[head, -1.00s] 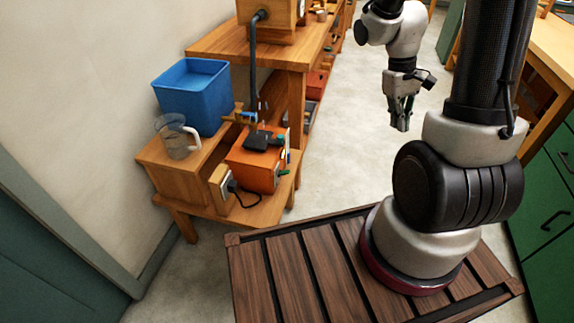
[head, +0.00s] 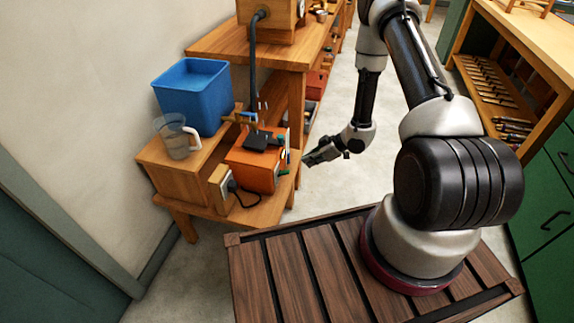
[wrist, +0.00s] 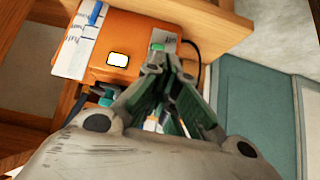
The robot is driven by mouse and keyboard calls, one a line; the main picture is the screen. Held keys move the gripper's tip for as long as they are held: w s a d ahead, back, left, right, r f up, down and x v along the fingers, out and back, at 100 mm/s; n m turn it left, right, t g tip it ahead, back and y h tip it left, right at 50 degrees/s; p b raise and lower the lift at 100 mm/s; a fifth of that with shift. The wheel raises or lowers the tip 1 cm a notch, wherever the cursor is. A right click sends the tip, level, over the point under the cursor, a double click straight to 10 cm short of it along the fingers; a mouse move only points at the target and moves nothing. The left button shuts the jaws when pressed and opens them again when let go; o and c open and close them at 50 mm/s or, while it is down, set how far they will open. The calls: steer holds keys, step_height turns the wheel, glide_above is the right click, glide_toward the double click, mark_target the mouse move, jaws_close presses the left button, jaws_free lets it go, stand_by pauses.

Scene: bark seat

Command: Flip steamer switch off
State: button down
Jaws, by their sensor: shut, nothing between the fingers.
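The steamer is an orange box (head: 256,171) on the low wooden bench at left; it also fills the upper middle of the wrist view (wrist: 128,38). On its face, the wrist view shows a lit pale square (wrist: 118,59) and a grey plate (wrist: 169,37) with small unclear lettering. A green part (wrist: 157,47), seemingly the switch, shows at this plate; its position is unclear. My gripper (head: 309,159) is shut and empty, just right of the steamer. In the wrist view its fingertips (wrist: 161,64) appear right by the green part; whether they touch is unclear.
A dark hose (head: 253,70) rises from the steamer to a wooden box above. A blue bin (head: 193,98) and a clear jug (head: 176,140) stand left of it. A socket block with a black cable (head: 223,190) is at the bench's front. Floor right of the bench is clear.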

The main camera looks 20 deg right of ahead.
mark_target(289, 171)
steer(key=shift+w+a+r+t+y, duration=0.3)
steer(key=shift+w+a+r+y, duration=0.15)
steer(key=shift+a+r, duration=0.3)
steer(key=shift+w+d, duration=0.1)
steer(key=x, duration=1)
steer(key=shift+d, duration=0.1)
steer(key=shift+s+d+f+t+y, duration=0.3)
steer(key=shift+d+t+y, duration=0.15)
steer(key=shift+y, duration=0.2)
steer(key=f+t+y, duration=0.1)
steer(key=y, duration=0.1)
steer(key=s+d+f+t+y, duration=0.1)
steer(key=shift+d+f+y, duration=0.15)
steer(key=shift+d+y, duration=0.15)
steer(key=shift+y, duration=0.1)
steer(key=shift+d, duration=0.1)
